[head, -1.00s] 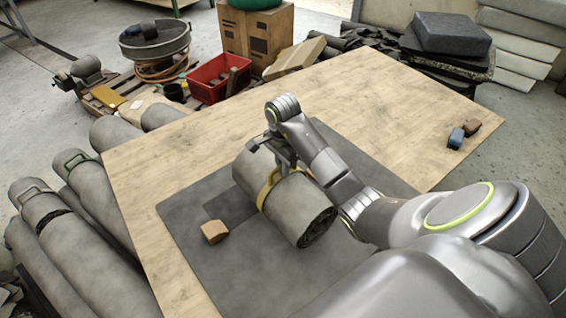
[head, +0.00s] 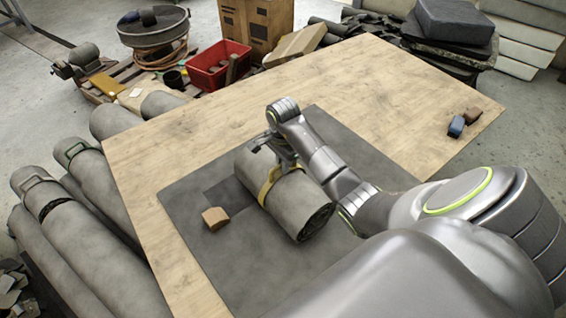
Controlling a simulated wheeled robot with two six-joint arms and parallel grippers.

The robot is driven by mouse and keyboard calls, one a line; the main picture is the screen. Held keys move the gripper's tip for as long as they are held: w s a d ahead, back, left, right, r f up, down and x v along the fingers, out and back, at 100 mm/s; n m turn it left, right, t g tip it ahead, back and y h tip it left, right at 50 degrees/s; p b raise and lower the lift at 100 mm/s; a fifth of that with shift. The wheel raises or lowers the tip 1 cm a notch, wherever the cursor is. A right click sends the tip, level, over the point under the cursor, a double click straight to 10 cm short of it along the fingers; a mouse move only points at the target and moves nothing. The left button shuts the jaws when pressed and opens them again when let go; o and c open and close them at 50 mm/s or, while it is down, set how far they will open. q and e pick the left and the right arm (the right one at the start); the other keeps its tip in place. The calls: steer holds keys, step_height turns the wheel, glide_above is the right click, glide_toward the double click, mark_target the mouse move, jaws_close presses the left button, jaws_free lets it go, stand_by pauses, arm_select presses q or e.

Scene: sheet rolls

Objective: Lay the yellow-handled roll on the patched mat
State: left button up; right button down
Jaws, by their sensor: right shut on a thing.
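The grey roll (head: 296,208) with the yellow handle (head: 265,190) is over the dark mat (head: 190,235) on the wooden table. It looks to be lying on the mat or just above it; I cannot tell whether it touches. A darker square patch (head: 229,193) shows on the mat, partly behind the roll. My right gripper (head: 275,163) is shut on the yellow handle at the top of the roll; its fingertips are partly hidden. My left gripper is not in view.
A tan block (head: 215,217) sits on the mat left of the roll. A blue block (head: 456,126) and a brown block (head: 472,116) lie at the table's right edge. The far tabletop is clear.

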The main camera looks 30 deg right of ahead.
steer(key=c, duration=1.7)
jaws_free()
steer(key=shift+o, duration=1.2)
steer(key=shift+s+r, duration=0.15)
steer(key=shift+r+p, duration=0.2)
steer(key=shift+p, duration=0.15)
step_height(320, 180, up, 5)
steer(key=shift+f+b, duration=0.15)
steer(key=shift+b, duration=0.5)
step_height(320, 180, up, 7)
steer(key=p, duration=0.6)
steer(key=shift+p, duration=0.4)
